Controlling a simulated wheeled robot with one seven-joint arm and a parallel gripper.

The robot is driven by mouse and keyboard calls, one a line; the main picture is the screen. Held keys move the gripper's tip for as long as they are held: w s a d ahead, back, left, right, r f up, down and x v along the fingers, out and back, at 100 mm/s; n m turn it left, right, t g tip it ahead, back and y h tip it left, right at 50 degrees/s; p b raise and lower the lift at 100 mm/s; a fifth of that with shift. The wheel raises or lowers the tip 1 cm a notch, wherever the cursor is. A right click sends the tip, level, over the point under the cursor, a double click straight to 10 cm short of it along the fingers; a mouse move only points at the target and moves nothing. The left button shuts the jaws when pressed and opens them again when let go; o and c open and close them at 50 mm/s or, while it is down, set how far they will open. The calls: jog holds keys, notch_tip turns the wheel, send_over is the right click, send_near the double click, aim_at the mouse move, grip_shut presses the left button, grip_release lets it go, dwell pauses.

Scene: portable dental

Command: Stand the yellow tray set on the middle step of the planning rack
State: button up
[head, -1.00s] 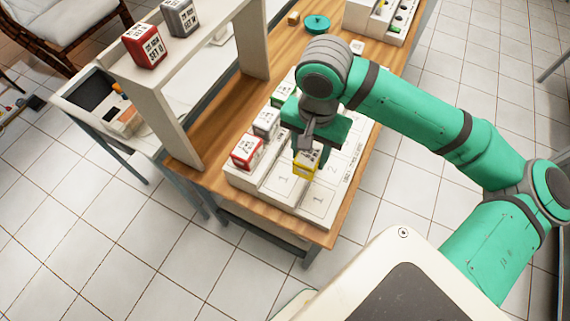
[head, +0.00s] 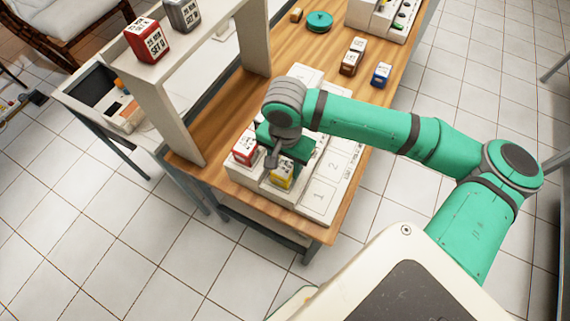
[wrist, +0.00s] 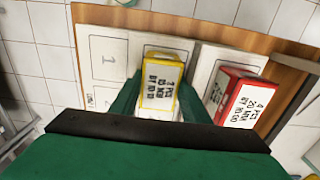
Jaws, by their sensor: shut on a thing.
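The yellow tray set (head: 282,176), a small box with a yellow frame and a white printed face, is between the fingers of my gripper (head: 280,163). In the wrist view the yellow set (wrist: 160,92) is gripped between both green fingers and looks upright over the middle step. I cannot tell whether its base touches the step. The planning rack (head: 317,205) is white and stepped, with a numbered front step at the right. The red tray set (head: 245,148) stands on the rack's back step, left of my gripper; it also shows in the wrist view (wrist: 240,97).
A white shelf frame (head: 177,118) stands left of the rack, with a red box (head: 147,40) and a grey box (head: 183,14) on top. Brown (head: 350,64) and blue (head: 381,75) sets and a teal round object (head: 319,21) sit farther back on the wooden table (head: 290,48).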

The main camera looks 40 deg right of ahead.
aim_at(285, 165)
jog(key=shift+f, duration=0.1)
jog(key=o, duration=0.9)
notch_tip(285, 165, up, 12)
jog(key=shift+r, duration=0.15)
